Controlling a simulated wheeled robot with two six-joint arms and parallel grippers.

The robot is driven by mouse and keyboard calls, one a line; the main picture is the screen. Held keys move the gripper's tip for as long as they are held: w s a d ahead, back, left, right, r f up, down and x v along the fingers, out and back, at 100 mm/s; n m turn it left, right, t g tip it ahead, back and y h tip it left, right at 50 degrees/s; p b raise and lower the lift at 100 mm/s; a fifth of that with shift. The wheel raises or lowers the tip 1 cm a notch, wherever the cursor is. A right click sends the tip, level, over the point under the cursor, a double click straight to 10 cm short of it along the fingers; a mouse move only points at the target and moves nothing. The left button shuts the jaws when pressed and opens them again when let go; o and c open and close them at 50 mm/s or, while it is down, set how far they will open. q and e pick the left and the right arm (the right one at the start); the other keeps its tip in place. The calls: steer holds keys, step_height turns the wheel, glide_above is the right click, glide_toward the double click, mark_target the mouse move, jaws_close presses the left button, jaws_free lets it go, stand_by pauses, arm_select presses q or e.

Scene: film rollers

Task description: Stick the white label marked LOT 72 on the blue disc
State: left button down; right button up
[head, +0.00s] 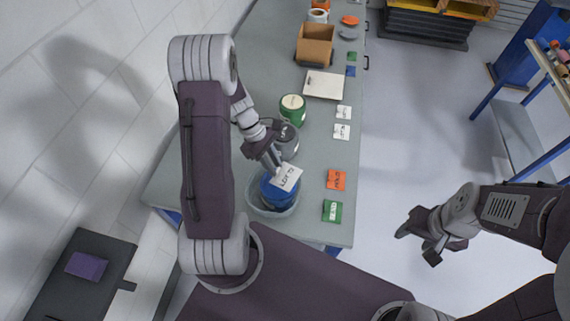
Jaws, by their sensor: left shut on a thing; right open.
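My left gripper (276,167) is shut on a white label (287,178) with dark print that seems to read LOT 72. The label is over the blue disc (279,196) and hides part of its top. I cannot tell whether the label touches the disc. The blue disc is at the near end of the table, with a pale grey round container (259,210) around it. My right gripper (418,245) is open and empty, over the floor to the right of the table.
The grey table (235,85) also carries a dark grey can (290,140), a green can (292,110), a white board (324,84) and a cardboard box (315,45). White labels (342,131), an orange label (336,180) and a green label (332,211) lie along the right edge.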

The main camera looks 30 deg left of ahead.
arm_select(q)
steer(key=s+a+r+n+t+p, duration=0.1)
steer(key=a+r+n, duration=0.1)
steer(key=n, duration=0.1)
steer(key=b, duration=0.7)
glide_toward(267, 181)
steer(key=shift+n, duration=0.4)
steer(key=d+f, duration=0.2)
steer(key=f, duration=0.1)
steer(key=d+f, duration=0.1)
steer(key=d, duration=0.1)
steer(key=shift+w+f, duration=0.35)
steer(key=shift+f+t+b, duration=0.3)
steer(key=shift+f+b, duration=0.05)
steer(key=shift+b, duration=0.05)
arm_select(e)
step_height(267, 181, down, 6)
steer(key=shift+r, duration=0.1)
arm_select(q)
steer(key=shift+a+r, duration=0.1)
arm_select(e)
steer(key=shift+r, duration=0.15)
arm_select(q)
steer(key=shift+f, duration=0.3)
